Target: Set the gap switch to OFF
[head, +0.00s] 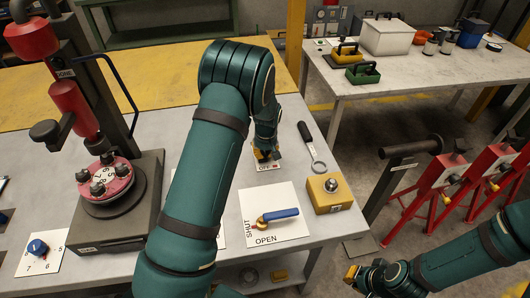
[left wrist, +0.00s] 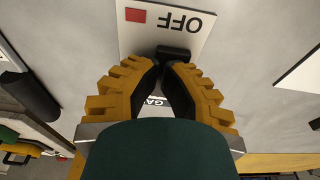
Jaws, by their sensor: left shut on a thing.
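The gap switch has a white plate (left wrist: 160,25) marked OFF with a red square, seen upside down in the left wrist view. In the head view a strip of the plate (head: 265,166) shows below my left gripper (head: 264,155). A black switch handle (left wrist: 174,52) shows at the fingertips of my left gripper (left wrist: 168,68), which is shut on it. Part of a label starting "GA" shows between the fingers. The rest of the plate is hidden, and I cannot tell the switch's setting. My right gripper (head: 364,276) is at the lower right, away from the switch; its opening is unclear.
A blue-handled valve (head: 280,215) marked SHUT and OPEN is on the table in front of the switch. A yellow block (head: 326,194) and a black-handled ring tool (head: 311,145) lie to the right. A press with a red disc (head: 104,178) stands left.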

